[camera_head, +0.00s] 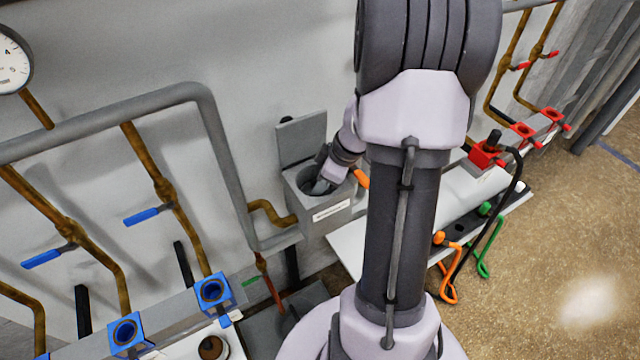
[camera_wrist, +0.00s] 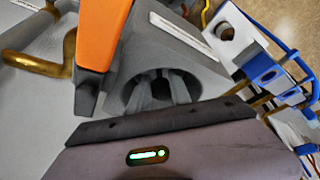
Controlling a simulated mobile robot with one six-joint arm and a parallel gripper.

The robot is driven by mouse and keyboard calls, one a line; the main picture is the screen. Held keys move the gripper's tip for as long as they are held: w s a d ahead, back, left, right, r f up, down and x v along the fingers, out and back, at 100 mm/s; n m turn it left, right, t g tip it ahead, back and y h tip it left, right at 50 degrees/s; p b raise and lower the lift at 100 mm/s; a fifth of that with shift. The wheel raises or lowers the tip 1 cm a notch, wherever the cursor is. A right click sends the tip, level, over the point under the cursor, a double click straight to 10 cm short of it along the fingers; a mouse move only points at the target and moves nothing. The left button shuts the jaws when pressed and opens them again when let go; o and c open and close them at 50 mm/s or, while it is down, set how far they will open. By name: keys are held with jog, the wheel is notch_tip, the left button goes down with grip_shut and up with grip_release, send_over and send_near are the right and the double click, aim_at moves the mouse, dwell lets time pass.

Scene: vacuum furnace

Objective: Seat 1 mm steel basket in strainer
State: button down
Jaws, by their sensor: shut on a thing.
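The strainer is a grey box (camera_head: 322,214) with a white label and a raised lid (camera_head: 302,138) against the wall. Its round opening faces up. In the wrist view the strainer (camera_wrist: 205,45) fills the middle, with the dark opening below its label. My gripper (camera_head: 322,186) reaches down into that opening. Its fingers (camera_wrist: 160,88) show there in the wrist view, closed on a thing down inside. The steel basket is mostly hidden in the opening by the fingers and the rim, so I cannot tell how deep or level it sits.
An orange piece (camera_head: 361,178) is close beside my gripper; it looms large in the wrist view (camera_wrist: 105,35). A grey pipe (camera_head: 228,165) and a brass pipe run left of the strainer. A white shelf (camera_head: 350,250) with orange and green hooked items lies to the right.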

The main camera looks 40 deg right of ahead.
jog(key=shift+f, duration=0.1)
jog(key=c, duration=1.1)
grip_release()
jog(key=p+v, duration=0.4)
jog(key=v, duration=1.3)
jog(key=shift+r, duration=0.2)
jog(key=shift+s+a, duration=0.1)
